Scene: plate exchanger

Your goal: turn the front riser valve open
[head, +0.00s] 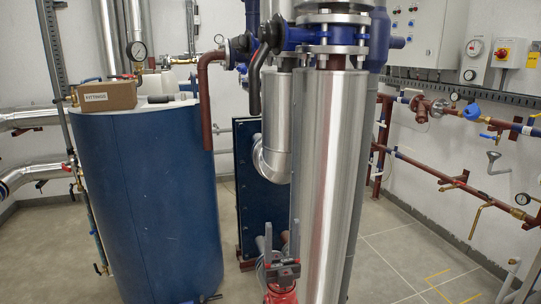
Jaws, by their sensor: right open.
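The front riser is a thick silver-clad vertical pipe (327,170) in the middle of the head view. A blue flanged valve (305,38) sits at its top. A dark lever (255,85) hangs down at the valve's left side, in front of a thinner silver pipe. My right gripper (281,243) is low in the middle, at the bottom edge, with its grey fingers pointing up and apart. It is empty and well below the lever and valve. My left gripper is not in view.
A large blue tank (148,205) stands at left with a cardboard box (105,96) on top. A red-brown pipe (205,105) bends down close to the lever's left. Wall pipes with small valves (422,107) run along the right. The floor (390,250) at right is clear.

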